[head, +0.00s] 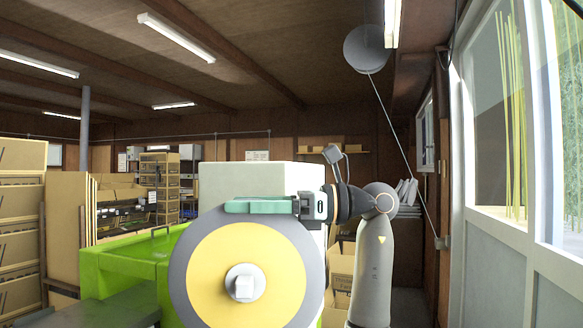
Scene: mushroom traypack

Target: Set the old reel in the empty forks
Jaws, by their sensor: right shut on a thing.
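A large round reel (208,262) stands upright close in front of me, with a grey outer ring, a yellow face and a pale square hub end in the middle. My right gripper (258,206) reaches in from the right at the reel's top edge. Its teal fingers lie across the rim and are shut on the reel. The lower edge of the reel is cut off by the picture. I cannot make out the empty forks; the reel covers much of what is behind it. My left gripper is not in view.
A bright green machine (130,262) stands left of the reel, and a white box-shaped block (247,180) rises behind it. Stacked cartons (22,215) fill the far left. A wall with windows (545,270) closes the right side. A cord hangs slanting from a grey disc (367,48) near the ceiling.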

